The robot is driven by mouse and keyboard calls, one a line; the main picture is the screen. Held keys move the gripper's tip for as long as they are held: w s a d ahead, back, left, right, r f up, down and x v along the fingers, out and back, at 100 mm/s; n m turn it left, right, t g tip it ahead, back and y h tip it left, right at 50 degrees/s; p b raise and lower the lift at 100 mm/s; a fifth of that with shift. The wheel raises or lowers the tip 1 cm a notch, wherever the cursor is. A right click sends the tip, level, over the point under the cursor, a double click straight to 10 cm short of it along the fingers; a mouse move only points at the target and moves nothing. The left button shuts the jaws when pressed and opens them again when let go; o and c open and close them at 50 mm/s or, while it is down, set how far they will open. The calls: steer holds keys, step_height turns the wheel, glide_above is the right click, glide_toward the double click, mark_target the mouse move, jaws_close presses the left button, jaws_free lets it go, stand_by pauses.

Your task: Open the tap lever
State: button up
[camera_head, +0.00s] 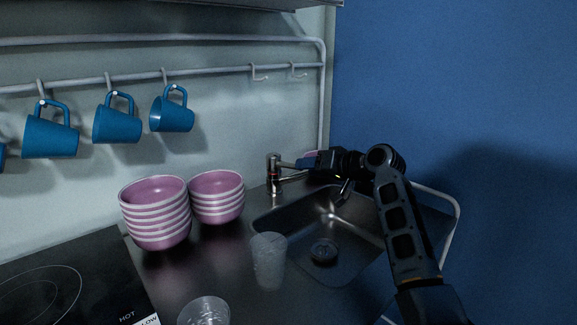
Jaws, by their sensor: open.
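The tap (273,174) stands at the back left corner of the sink (320,235). It is a short upright metal body with a small red mark. A thin lever or spout part reaches right from its top toward my gripper, and it is too small to tell which. My gripper (301,163) is open at the end of my black arm, which comes in from the lower right. Its fingertips are just right of the tap's upper part. I cannot tell whether they touch it. The far side of the tap is hidden.
Stacked pink bowls (157,215) stand left of the sink. A clear cup (268,260) is at the sink's front left, and another clear glass (204,311) is nearer. Blue mugs (117,120) hang from a rail. A hob (60,290) is at left, a blue wall (450,70) at right.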

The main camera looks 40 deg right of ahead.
mark_target(293, 167)
steer(key=x, duration=0.6)
steer(key=shift+w+a, duration=0.1)
steer(key=shift+w, duration=0.2)
steer(key=shift+c, duration=0.2)
jaws_close()
steer(key=shift+f, duration=0.1)
